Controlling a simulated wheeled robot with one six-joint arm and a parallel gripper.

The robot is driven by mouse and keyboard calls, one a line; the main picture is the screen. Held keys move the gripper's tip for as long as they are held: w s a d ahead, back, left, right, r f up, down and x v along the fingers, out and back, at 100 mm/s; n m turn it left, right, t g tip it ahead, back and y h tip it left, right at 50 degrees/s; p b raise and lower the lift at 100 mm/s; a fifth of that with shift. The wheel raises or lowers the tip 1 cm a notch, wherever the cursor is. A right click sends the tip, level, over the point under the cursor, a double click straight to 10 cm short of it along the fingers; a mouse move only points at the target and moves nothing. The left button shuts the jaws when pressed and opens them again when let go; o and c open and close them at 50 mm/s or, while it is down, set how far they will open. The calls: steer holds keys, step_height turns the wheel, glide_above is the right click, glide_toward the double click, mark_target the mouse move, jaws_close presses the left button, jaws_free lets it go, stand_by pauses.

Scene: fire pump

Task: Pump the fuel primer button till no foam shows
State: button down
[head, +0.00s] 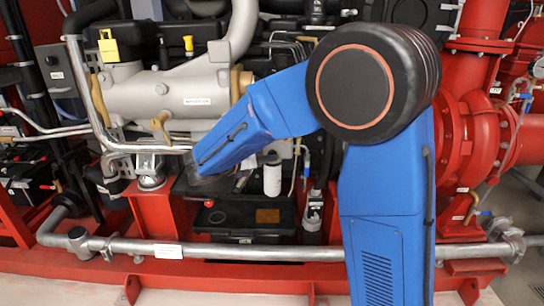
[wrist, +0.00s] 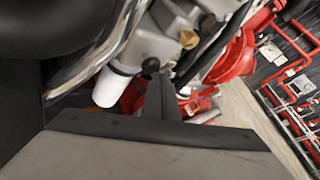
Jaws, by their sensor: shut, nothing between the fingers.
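My gripper (wrist: 160,92) shows as dark fingers in the middle of the wrist view, shut and empty. They point at the engine block. A small round black knob (wrist: 150,65) sits just above the fingertips and may be the fuel primer button; I cannot tell if they touch. A white cylindrical filter (wrist: 112,87) hangs left of the fingers. In the head view a white filter (head: 272,180) stands right of my blue forearm's lower end. That forearm hides most of my gripper there. No foam can be made out in either view.
A polished pipe (wrist: 95,55) runs close along the left in the wrist view. In the head view a grey pipe (head: 210,249) crosses low in front of a black battery box (head: 245,215). A red pump housing (head: 465,140) stands at the right.

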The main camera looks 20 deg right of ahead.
steer(key=shift+w+d, duration=0.25)
steer(key=shift+w, duration=0.55)
stand_by(1.1)
steer(key=shift+s, duration=0.1)
steer(key=shift+s+a, duration=0.2)
steer(key=shift+s, duration=0.4)
steer(key=shift+s+a, duration=0.15)
steer(key=shift+s, duration=0.4)
steer(key=s, duration=0.1)
steer(key=s+a, duration=0.1)
steer(key=s, duration=0.2)
steer(key=shift+s+a, duration=0.3)
steer(key=shift+s, duration=0.05)
stand_by(0.9)
